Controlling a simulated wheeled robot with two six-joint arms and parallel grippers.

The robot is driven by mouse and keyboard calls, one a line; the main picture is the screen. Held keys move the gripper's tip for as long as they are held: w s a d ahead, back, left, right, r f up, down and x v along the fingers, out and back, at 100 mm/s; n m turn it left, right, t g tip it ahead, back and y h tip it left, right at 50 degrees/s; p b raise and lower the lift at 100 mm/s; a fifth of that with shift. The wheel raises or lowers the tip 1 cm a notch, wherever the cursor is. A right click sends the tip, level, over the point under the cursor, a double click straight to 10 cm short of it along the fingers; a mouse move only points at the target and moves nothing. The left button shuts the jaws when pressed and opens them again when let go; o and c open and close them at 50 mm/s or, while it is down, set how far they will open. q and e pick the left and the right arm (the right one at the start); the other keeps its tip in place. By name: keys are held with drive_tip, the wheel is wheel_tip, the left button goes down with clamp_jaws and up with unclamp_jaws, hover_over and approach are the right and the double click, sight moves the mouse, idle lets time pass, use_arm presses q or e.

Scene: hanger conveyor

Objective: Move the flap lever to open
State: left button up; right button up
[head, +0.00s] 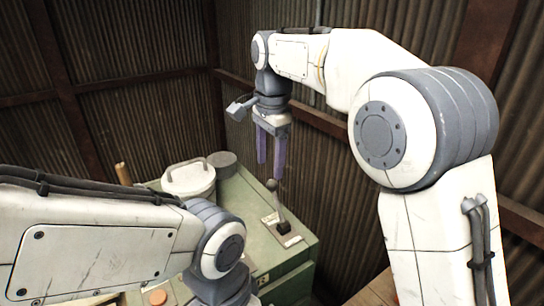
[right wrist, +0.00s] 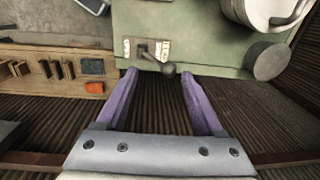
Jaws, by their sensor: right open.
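The flap lever (head: 282,212) is a dark stick with a round knob, rising from a pale slotted plate on top of a green cabinet (head: 262,252). My right gripper (head: 270,171) has purple fingers, points down and is open, its tips just above the knob. In the right wrist view, the lever's knob (right wrist: 168,70) shows between the open fingertips (right wrist: 159,75), with clear space on both sides. The plate has markings at both ends, too small to read. My left arm crosses the lower left of the head view; its gripper is out of frame.
A white lidded pot (head: 188,181) with a handle and a grey cylinder (head: 224,163) stand at the cabinet's back. An orange button (head: 157,297) is at the front. A slotted wooden rack (right wrist: 55,68) shows in the right wrist view. Corrugated walls stand close behind.

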sight(272, 181)
use_arm(q)
wheel_tip(272, 181, up, 3)
drive_tip(key=shift+r+p, duration=0.1)
drive_tip(key=shift+p, duration=1)
use_arm(e)
drive_tip(key=w+f, duration=0.1)
drive_tip(key=f, duration=0.1)
drive_tip(key=w+f+m, duration=0.1)
drive_tip(key=f, duration=0.2)
drive_tip(key=w+f+m, duration=0.1)
drive_tip(key=f, duration=0.2)
drive_tip(key=shift+w+d, duration=0.1)
drive_tip(key=shift+d, duration=0.1)
clamp_jaws()
